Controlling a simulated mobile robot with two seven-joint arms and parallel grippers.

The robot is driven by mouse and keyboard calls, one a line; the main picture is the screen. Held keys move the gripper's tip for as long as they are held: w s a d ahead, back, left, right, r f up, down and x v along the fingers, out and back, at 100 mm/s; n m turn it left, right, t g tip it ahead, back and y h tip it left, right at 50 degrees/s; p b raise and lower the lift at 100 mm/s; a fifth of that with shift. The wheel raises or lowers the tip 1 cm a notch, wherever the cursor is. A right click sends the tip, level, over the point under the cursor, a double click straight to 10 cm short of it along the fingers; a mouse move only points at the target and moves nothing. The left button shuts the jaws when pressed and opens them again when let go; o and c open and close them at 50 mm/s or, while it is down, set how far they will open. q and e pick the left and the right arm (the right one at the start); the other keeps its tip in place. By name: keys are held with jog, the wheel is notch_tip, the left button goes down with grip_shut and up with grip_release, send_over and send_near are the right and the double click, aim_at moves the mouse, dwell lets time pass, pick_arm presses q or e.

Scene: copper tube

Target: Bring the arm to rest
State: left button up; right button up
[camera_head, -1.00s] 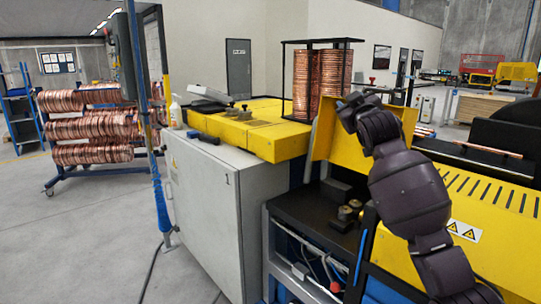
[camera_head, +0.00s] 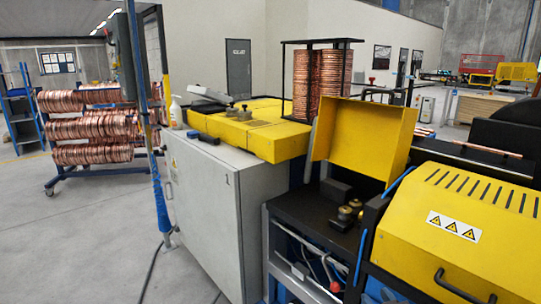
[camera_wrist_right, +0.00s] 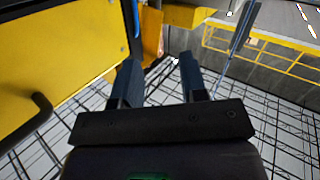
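My right gripper (camera_wrist_right: 158,72) shows in the right wrist view. Its two dark fingers stand apart, with nothing between them. It is open and empty. A yellow panel with a dark handle (camera_wrist_right: 42,112) is to the left of the fingers. In the head view no part of either arm or gripper shows. A short copper tube (camera_head: 494,150) lies on the dark surface behind the yellow machine cover (camera_head: 455,225) at the right.
A raised yellow flap (camera_head: 365,140) stands over a black bench with small fittings (camera_head: 345,213). A grey cabinet (camera_head: 205,215) stands left of it. Copper coils (camera_head: 90,128) hang on a blue rack at the left. The floor (camera_head: 75,245) at front left is clear.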

jog(key=s+d+f+m+g+h, duration=0.1)
jog(key=s+d+f+g, duration=0.1)
jog(key=s+f, duration=0.6)
jog(key=s+d+f+m+g+h, duration=0.1)
jog(key=s+f+g, duration=0.2)
jog(key=s+f, duration=0.6)
jog(key=s, duration=0.6)
jog(key=shift+d+f, duration=0.25)
jog(key=shift+d, duration=0.1)
jog(key=shift+s+d, duration=0.1)
jog(key=shift+d, duration=0.05)
